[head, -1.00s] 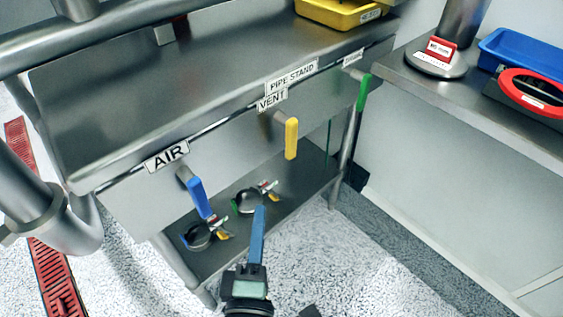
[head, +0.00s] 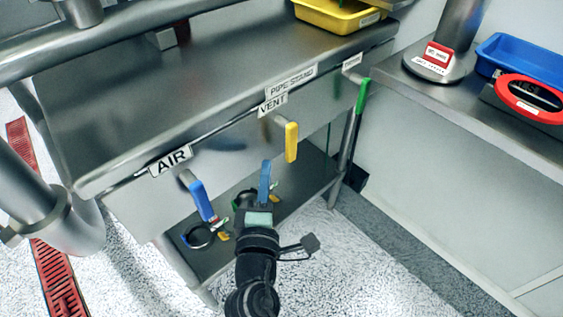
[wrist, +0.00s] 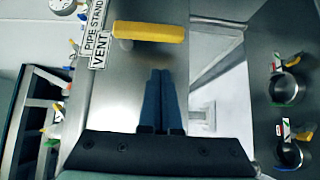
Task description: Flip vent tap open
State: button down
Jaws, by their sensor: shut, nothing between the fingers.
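The vent tap has a yellow handle (head: 291,142) that hangs down from the bench front beside the VENT label (head: 272,104). In the wrist view the yellow handle (wrist: 148,32) lies across the picture, beyond my fingertips. My gripper (head: 265,164) has blue fingers and is below and to the left of the yellow handle in the head view. In the wrist view my gripper (wrist: 161,72) has its fingers together with nothing between them. A gap shows between the fingertips and the handle there.
A blue handle (head: 202,201) hangs by the AIR label (head: 171,160) to the left. A green handle (head: 362,95) hangs to the right. Clamps (head: 199,235) lie on the lower shelf (head: 305,173). A yellow tray (head: 338,16) stands on the bench top.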

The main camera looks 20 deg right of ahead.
jog(key=d, duration=0.1)
jog(key=w+d, duration=0.1)
jog(key=d, duration=0.1)
jog(key=shift+d+p, duration=0.3)
jog(key=shift+p, duration=0.1)
jog(key=shift+f+b, duration=0.15)
jog(key=shift+b, duration=0.15)
jog(key=shift+w+d+b, duration=0.1)
jog(key=shift+b, duration=0.55)
